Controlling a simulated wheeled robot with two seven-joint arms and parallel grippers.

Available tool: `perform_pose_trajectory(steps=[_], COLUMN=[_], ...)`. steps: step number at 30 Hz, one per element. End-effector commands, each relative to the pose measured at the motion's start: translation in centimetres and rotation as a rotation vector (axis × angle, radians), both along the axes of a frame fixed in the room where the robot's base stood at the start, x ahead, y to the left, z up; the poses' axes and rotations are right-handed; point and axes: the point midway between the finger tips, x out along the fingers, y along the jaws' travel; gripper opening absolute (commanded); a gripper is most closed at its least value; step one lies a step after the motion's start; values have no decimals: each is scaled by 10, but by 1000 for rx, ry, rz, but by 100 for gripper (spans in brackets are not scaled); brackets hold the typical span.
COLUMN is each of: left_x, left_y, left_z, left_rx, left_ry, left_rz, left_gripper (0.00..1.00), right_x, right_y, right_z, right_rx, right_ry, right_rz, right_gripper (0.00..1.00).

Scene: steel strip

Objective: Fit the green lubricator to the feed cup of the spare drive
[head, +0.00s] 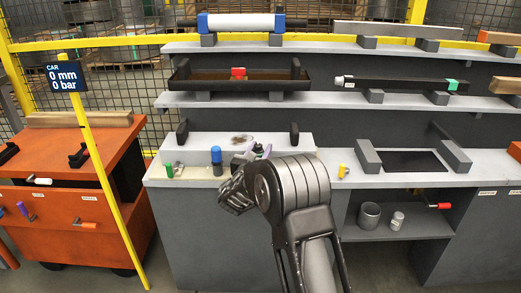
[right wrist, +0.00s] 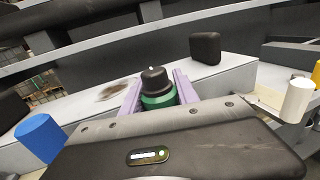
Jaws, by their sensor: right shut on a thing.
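My right gripper (right wrist: 152,95) has purple fingers shut on the green lubricator (right wrist: 158,101), which has a black cap and a green collar. Its lower part is hidden behind the gripper body. In the head view the right gripper (head: 258,152) is over the front bench, and my arm hides much of it. A long dark bar (head: 400,83) with a green piece (head: 451,85) lies on the middle right shelf. I cannot tell for certain which unit is the spare drive or where its feed cup is. My left gripper is not in view.
A blue-topped bottle (head: 216,156), a small green item (head: 168,170) and a yellow item (head: 342,170) stand on the bench. A dark smear (right wrist: 118,91) and black uprights (right wrist: 205,47) lie beyond the gripper. A yellow post (head: 97,165) stands at left.

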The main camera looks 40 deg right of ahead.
Motion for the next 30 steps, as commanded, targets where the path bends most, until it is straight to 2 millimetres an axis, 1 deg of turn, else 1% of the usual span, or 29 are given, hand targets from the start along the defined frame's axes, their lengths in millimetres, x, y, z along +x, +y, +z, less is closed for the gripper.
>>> perform_pose_trajectory(steps=[2,3,12,23,26,30], left_x=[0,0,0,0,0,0], left_y=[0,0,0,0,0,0], left_z=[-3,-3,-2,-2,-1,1], left_rx=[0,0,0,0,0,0], left_ry=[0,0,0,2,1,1], left_rz=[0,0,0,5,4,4], left_gripper=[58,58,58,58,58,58], right_x=[0,0,-1,-2,-7,-19], right_y=[0,0,0,2,10,27], right_z=[-4,-4,-5,-8,-8,-7], right_rx=[0,2,4,7,9,8], right_ry=[1,1,5,11,12,10], right_rz=[0,0,0,1,3,5], right_gripper=[0,37,62,62,62,62])
